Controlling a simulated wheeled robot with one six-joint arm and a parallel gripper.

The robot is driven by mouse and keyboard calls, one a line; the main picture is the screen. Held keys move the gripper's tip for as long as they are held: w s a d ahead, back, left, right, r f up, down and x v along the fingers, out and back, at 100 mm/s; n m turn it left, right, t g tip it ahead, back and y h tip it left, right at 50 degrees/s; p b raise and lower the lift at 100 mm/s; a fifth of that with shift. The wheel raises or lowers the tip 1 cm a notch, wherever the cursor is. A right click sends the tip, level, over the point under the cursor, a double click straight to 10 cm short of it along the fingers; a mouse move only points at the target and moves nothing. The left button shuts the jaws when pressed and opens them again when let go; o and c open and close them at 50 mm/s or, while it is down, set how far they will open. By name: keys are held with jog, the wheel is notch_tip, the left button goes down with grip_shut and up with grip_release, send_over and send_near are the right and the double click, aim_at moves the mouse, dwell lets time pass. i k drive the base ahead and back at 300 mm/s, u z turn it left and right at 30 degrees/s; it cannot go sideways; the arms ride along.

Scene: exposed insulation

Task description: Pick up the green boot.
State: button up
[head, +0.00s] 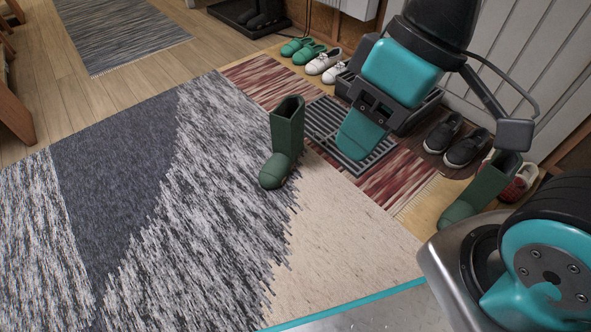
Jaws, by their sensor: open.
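A green boot (285,143) stands upright on the patterned rug, its toe toward the lower left. A second green boot (484,188) is at the right, partly hidden behind my own arm parts at the lower right. My gripper (361,134) is open, with nothing seen in it. In the picture it is just right of the first boot, with a gap between them. One finger shows clearly; the other is mostly hidden, and its height above the floor is hard to judge.
Green clogs (303,49) and white shoes (324,61) stand behind. Black shoes (454,141) are right of my gripper, by the white panelled wall (560,60). A dark grate (345,150) lies on a red striped mat (262,83). The grey rug (110,180) at left is clear.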

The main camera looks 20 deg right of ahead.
aim_at(286, 121)
jog(key=u, duration=0.85)
jog(key=i, duration=1.15)
jog(key=z, duration=0.2)
